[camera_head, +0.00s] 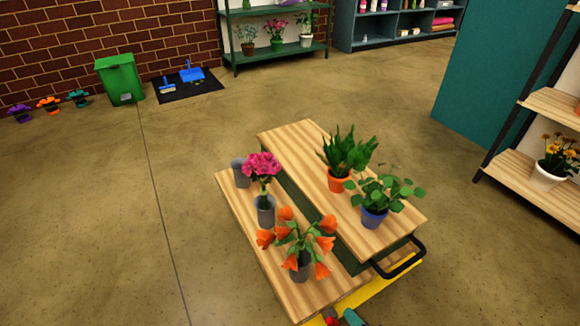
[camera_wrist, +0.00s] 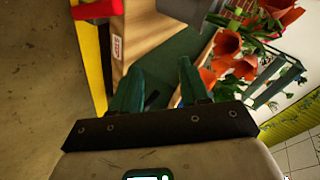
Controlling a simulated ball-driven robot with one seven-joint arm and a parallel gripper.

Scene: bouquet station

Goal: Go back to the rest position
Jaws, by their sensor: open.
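My gripper (camera_wrist: 160,82) shows in the wrist view with its two dark teal fingers apart and nothing between them. Ahead of it are the wooden side of the bench (camera_wrist: 150,40) and orange tulips (camera_wrist: 228,45) to the right, apart from the fingers. In the head view the two-level wooden bench (camera_head: 240,205) stands in the middle. A small teal piece at the bottom edge may be part of my gripper; most of the arm is out of view.
On the bench are orange tulips in a grey vase (camera_head: 300,268), pink flowers in a grey vase (camera_head: 265,212), another grey vase (camera_head: 241,173), and plants in orange (camera_head: 339,180) and blue (camera_head: 374,217) pots. A black handle (camera_head: 402,262) juts right.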

